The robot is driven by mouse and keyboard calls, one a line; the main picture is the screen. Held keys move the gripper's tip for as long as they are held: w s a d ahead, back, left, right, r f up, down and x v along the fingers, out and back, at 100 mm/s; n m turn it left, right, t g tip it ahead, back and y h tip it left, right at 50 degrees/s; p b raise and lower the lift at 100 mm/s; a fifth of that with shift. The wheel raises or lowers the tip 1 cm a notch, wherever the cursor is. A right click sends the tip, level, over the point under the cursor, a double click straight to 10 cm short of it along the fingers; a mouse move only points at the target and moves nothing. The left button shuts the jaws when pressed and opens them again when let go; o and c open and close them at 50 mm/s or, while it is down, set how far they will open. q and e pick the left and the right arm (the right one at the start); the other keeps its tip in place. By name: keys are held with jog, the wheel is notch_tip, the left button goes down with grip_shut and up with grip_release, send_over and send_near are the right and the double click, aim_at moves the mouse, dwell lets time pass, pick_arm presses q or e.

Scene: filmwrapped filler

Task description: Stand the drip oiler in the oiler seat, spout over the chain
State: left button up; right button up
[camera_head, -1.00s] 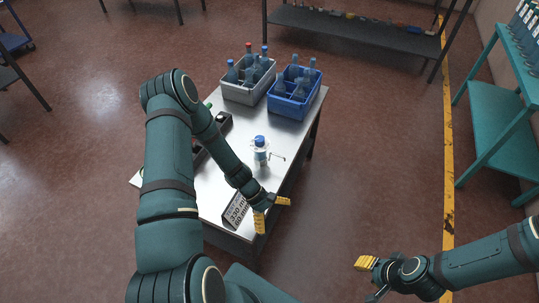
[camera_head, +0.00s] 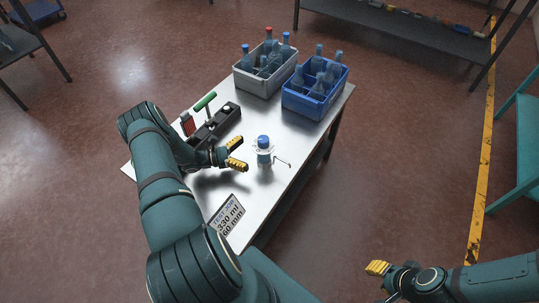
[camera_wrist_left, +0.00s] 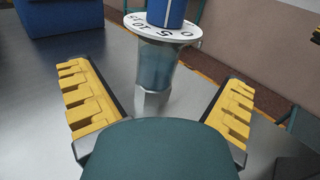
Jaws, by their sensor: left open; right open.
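A small clear vessel with a blue cap (camera_head: 263,142) and white collar stands upright on the metal table; it looks like the drip oiler. A thin bent tube (camera_head: 283,162) shows beside it, perhaps its spout. In the left wrist view the vessel (camera_wrist_left: 155,65) has a numbered white disc under its blue top. My left gripper (camera_head: 237,154) is open and empty, left of the vessel and pointing at it; the vessel shows beyond the fingers. My right gripper (camera_head: 379,270) is open, off the table at lower right. I cannot make out the oiler seat or chain.
A grey crate (camera_head: 262,91) and a blue crate (camera_head: 308,108) with bottles stand at the table's back. A dark rack (camera_head: 213,130) with a red item (camera_head: 187,122) and a green-handled tool (camera_head: 205,102) is at left. A sign (camera_head: 229,215) stands near the front.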

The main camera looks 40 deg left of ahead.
aim_at(264, 149)
pick_arm(q)
jog(key=shift+w+d+r, duration=0.2)
jog(key=shift+w+d, duration=0.3)
jog(key=shift+d, duration=0.1)
jog(key=x, duration=0.5)
jog(key=shift+w+d, duration=0.1)
jog(key=shift+w, duration=0.25)
jog(key=c, duration=1.5)
